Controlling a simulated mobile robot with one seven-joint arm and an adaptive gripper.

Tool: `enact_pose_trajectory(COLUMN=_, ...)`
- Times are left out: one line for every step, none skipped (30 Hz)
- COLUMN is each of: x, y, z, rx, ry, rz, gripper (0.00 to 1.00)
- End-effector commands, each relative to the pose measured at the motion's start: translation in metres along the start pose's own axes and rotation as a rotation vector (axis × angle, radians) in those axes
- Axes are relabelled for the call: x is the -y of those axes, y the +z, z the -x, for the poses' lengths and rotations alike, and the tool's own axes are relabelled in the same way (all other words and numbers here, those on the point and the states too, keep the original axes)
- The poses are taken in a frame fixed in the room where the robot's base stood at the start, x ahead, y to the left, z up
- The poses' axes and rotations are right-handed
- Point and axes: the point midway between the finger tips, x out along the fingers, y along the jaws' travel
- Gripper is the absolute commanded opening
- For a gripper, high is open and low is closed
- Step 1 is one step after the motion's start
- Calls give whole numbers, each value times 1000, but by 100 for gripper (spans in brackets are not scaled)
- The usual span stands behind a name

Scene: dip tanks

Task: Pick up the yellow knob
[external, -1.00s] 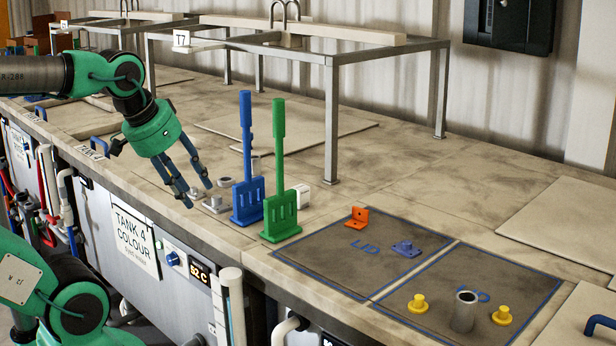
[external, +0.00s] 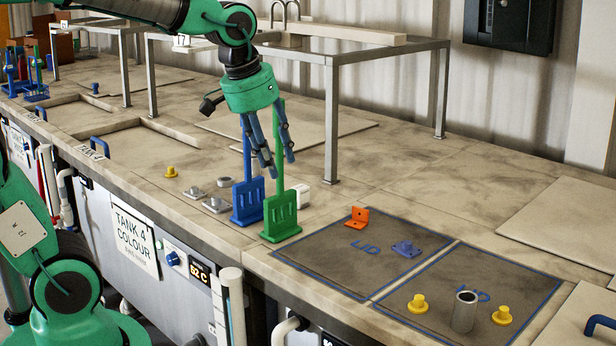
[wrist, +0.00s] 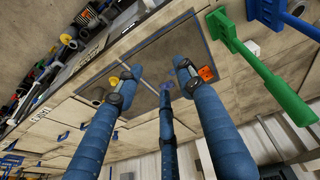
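Three yellow knobs show in the external view. One (external: 418,304) and another (external: 502,315) sit on the right blue-outlined mat at the front right. The third knob (external: 171,171) is alone on the bench further left. My gripper (external: 279,162) is open and empty, in the air by the tall handles of the blue and green holders, well away from all three knobs. In the wrist view its blue fingers (wrist: 152,85) are spread, with a bit of yellow (wrist: 114,82) beyond the left fingertip; I cannot tell which knob that is.
The green holder (external: 282,222) and blue holder (external: 248,202) stand upright below my gripper. An orange bracket (external: 357,217) and a blue part (external: 407,248) lie on the left mat. A grey cylinder (external: 463,312) stands between two knobs. A metal frame (external: 332,125) rises behind.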

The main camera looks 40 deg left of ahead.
Motion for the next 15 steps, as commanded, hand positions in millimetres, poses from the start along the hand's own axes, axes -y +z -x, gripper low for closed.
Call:
enact_pose_trajectory(x=-14, y=-10, z=-3, rx=20, ry=-2, rz=8, gripper=38)
enact_pose_trajectory(x=-22, y=-15, z=-5, rx=29, ry=-2, rz=16, gripper=38)
enact_pose_trajectory(x=-32, y=-21, z=-9, rx=41, ry=-4, rz=26, gripper=38)
enact_pose_trajectory(x=-39, y=-25, z=-12, rx=51, ry=-5, rz=35, gripper=38)
enact_pose_trajectory(x=-47, y=-29, z=-15, rx=59, ry=-7, rz=43, gripper=38)
enact_pose_trajectory(x=-57, y=-34, z=-19, rx=71, ry=-9, rz=53, gripper=38)
enact_pose_trajectory(x=-65, y=-38, z=-23, rx=80, ry=-12, rz=62, gripper=38)
enact_pose_trajectory(x=-73, y=-42, z=-27, rx=89, ry=-14, rz=69, gripper=38)
enact_pose_trajectory(x=-84, y=-46, z=-32, rx=100, ry=-18, rz=79, gripper=38)
enact_pose_trajectory(x=-92, y=-49, z=-36, rx=109, ry=-21, rz=88, gripper=38)
enact_pose_trajectory(x=-100, y=-52, z=-41, rx=118, ry=-24, rz=95, gripper=38)
enact_pose_trajectory(x=-111, y=-55, z=-46, rx=128, ry=-28, rz=105, gripper=38)
enact_pose_trajectory(x=-119, y=-57, z=-51, rx=137, ry=-32, rz=114, gripper=38)
enact_pose_trajectory(x=-128, y=-59, z=-56, rx=145, ry=-37, rz=120, gripper=38)
enact_pose_trajectory(x=-139, y=-62, z=-62, rx=155, ry=-42, rz=131, gripper=38)
